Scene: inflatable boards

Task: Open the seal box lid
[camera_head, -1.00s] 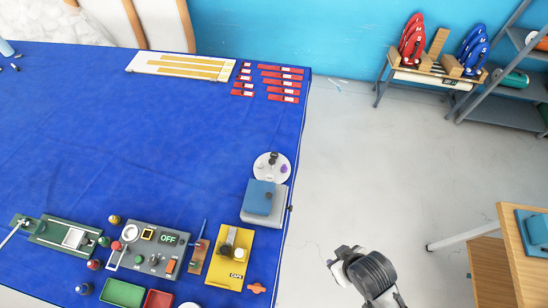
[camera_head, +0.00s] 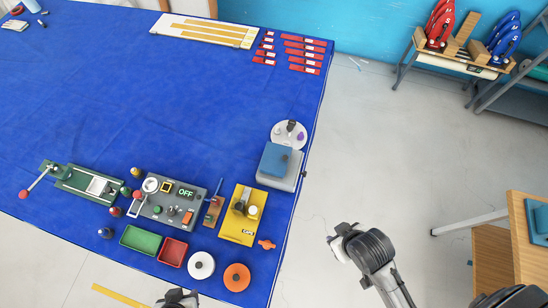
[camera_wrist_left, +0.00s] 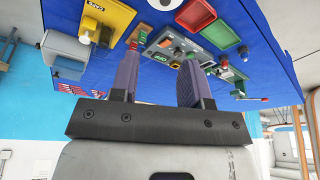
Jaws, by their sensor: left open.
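A light grey box (camera_head: 287,184) with a blue lid (camera_head: 276,158) stands at the right edge of the blue table and appears to be the seal box. The lid lies flat and shut on top. The box also shows at the left of the left wrist view (camera_wrist_left: 68,67). My left gripper (camera_wrist_left: 160,60) is open and empty in that view, its two fingers apart and pointing towards the table. Only its dark top shows at the bottom edge of the head view (camera_head: 178,298), away from the box. My right gripper is not seen.
A white round plate (camera_head: 283,142) is just behind the box. A yellow board (camera_head: 233,229), grey OFF panel (camera_head: 152,212), green tray (camera_head: 140,240) and red tray (camera_head: 172,251) stand to the left. The middle of the table (camera_head: 150,110) is clear.

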